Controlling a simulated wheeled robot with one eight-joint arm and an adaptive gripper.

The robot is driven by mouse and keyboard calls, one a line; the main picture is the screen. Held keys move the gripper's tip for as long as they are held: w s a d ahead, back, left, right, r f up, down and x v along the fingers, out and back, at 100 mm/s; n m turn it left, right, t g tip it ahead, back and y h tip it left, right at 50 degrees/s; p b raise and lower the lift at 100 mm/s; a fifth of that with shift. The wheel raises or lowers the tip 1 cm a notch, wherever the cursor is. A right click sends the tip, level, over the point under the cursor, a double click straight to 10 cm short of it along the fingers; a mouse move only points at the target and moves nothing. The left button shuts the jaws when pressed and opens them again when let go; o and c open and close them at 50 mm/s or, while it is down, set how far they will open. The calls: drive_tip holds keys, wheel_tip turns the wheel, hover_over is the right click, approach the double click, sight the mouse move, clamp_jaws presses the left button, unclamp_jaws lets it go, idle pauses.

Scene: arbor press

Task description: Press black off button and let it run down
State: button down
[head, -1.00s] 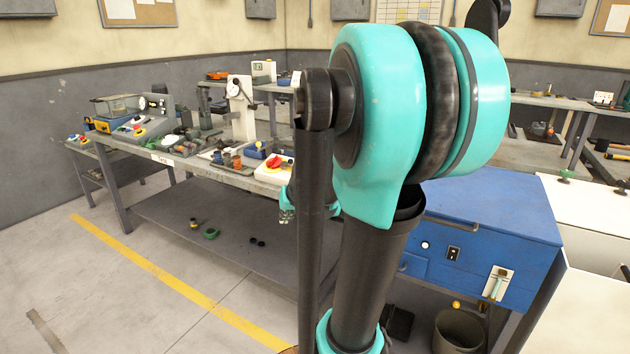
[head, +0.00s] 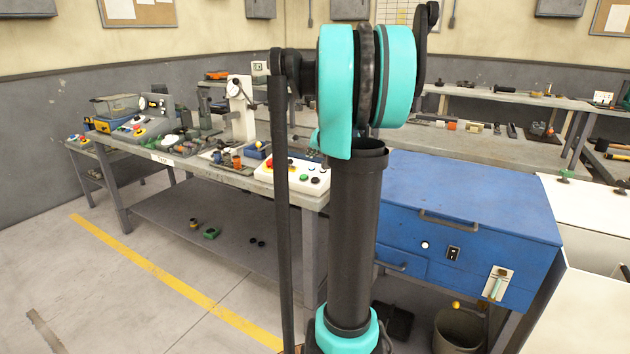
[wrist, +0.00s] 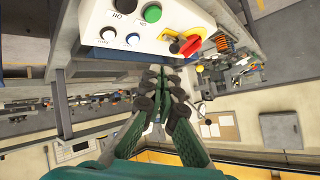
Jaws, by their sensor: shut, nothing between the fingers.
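A white control box (wrist: 170,30) fills the top of the wrist view, close to my gripper. It carries a black button (wrist: 126,6) with a label that seems to read Off, cut close by the top edge. A green button (wrist: 152,13) is beside it. My gripper (wrist: 164,73) is shut and empty, its fingertips just below the box's edge in the picture and apart from the buttons. In the head view the box (head: 311,187) sits at the bench's right end, partly behind my arm. My gripper is hidden there.
The grey workbench (head: 230,178) holds a white press (head: 241,108) and several small parts. A blue cabinet (head: 470,205) stands to the right of my arm. Floor at left is clear.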

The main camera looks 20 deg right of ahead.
sight(315, 181)
drive_tip(key=shift+w+d+f, duration=0.25)
drive_tip(key=shift+d+f, duration=0.05)
drive_tip(key=shift+f, duration=1.1)
drive_tip(key=shift+w+d+f, duration=0.25)
drive_tip(key=shift+d+f, duration=0.1)
drive_tip(key=shift+f, duration=1.05)
drive_tip(key=shift+w+d+f, duration=0.25)
drive_tip(key=shift+d+f, duration=0.05)
drive_tip(key=shift+f, duration=1.1)
drive_tip(key=shift+w+d+f, duration=0.1)
drive_tip(key=shift+f, duration=0.3)
drive_tip(key=shift+d+f, duration=0.15)
drive_tip(key=shift+f, duration=0.35)
drive_tip(key=shift+r, duration=0.15)
drive_tip(key=shift+a+r, duration=0.25)
drive_tip(key=shift+r, duration=0.5)
drive_tip(key=shift+s+a+r, duration=0.2)
drive_tip(key=shift+r, duration=0.6)
drive_tip(key=shift+s+a+r, duration=0.15)
drive_tip(key=shift+r, duration=0.65)
drive_tip(key=shift+s+a+r, duration=0.2)
drive_tip(key=shift+r, duration=0.6)
